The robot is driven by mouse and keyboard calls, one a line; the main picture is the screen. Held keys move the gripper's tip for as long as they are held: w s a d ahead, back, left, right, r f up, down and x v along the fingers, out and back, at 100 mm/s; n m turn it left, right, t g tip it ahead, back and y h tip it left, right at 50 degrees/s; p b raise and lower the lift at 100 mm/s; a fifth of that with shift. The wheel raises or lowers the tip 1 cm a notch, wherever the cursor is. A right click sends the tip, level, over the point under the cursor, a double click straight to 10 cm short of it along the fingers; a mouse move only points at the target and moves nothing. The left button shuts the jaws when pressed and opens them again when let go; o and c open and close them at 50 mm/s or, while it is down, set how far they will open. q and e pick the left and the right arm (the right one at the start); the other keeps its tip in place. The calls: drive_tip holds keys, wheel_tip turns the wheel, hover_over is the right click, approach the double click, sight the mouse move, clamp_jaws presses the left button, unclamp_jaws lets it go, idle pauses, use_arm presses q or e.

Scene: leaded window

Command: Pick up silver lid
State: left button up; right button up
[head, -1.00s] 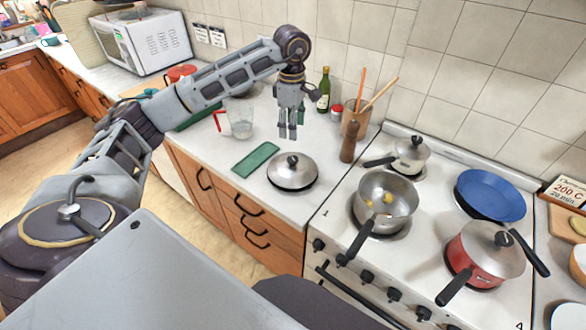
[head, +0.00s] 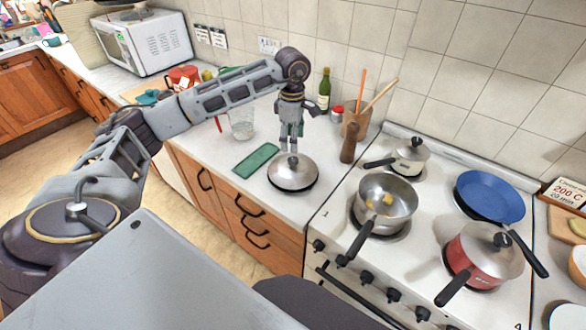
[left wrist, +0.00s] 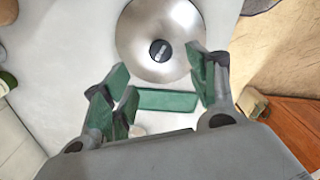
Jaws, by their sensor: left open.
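The silver lid (head: 293,174) is a shiny round dome with a black knob, lying on the white counter left of the stove. It also shows at the top of the left wrist view (left wrist: 160,38), knob facing the camera. My left gripper (head: 289,147) points down just above the lid, close to its knob. In the left wrist view the gripper (left wrist: 160,88) has its green-padded fingers spread apart with nothing between them, and the lid lies beyond the fingertips. My right gripper is not in view.
A green cloth or mat (head: 256,160) lies left of the lid. A glass jug (head: 241,123), a green bottle (head: 324,91) and a brown pepper mill (head: 348,143) stand behind. The stove with a steel saucepan (head: 385,197) is to the right.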

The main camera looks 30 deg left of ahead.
use_arm(q)
hover_over(293, 159)
drive_tip(key=shift+a+f, duration=0.1)
drive_tip(key=shift+f, duration=2)
drive_tip(key=shift+f, duration=0.1)
drive_tip(key=shift+f+p, duration=0.7)
drive_tip(key=shift+f, duration=0.15)
drive_tip(key=shift+f+p, duration=0.4)
drive_tip(key=shift+f, duration=1.25)
drive_tip(key=c, duration=1.2)
drive_tip(key=shift+r, duration=0.1)
drive_tip(key=shift+c, duration=0.2)
